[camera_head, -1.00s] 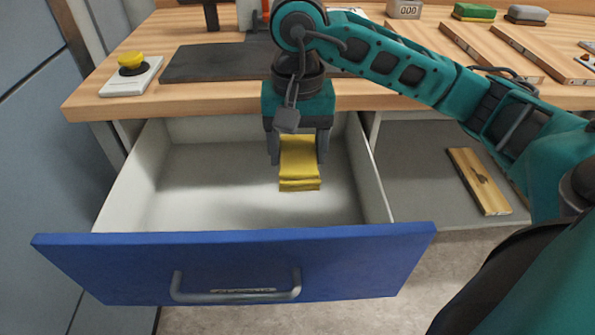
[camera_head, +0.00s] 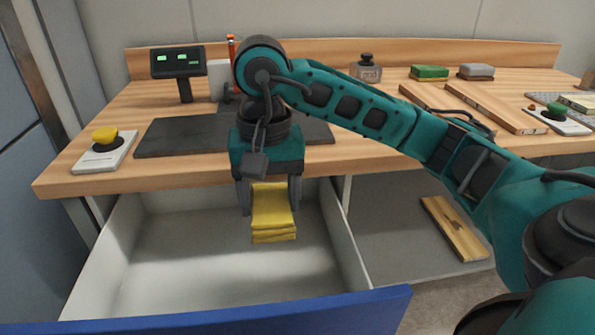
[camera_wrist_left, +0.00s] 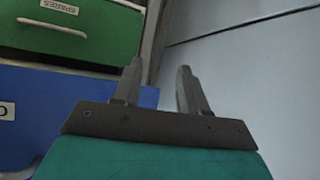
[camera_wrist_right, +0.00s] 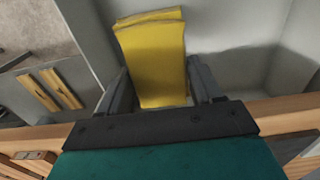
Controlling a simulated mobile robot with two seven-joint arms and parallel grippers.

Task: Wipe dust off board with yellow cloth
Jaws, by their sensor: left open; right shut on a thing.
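My right gripper (camera_head: 270,209) is shut on the folded yellow cloth (camera_head: 273,222), which hangs from its fingers over the open drawer (camera_head: 345,245). The right wrist view shows the cloth (camera_wrist_right: 155,55) between the two fingers. A wooden board with a dark mark (camera_head: 455,228) lies on the grey shelf below the bench. I cannot tell dust on any of them. My left gripper (camera_wrist_left: 160,66) is open and empty, facing drawer fronts; it is outside the head view.
The drawer's blue front (camera_head: 300,312) juts toward me. On the bench are a dark mat (camera_head: 175,137), a yellow button on a white base (camera_head: 105,145), a display (camera_head: 178,62), green (camera_head: 430,73) and grey (camera_head: 476,71) blocks, and a green button (camera_head: 556,113).

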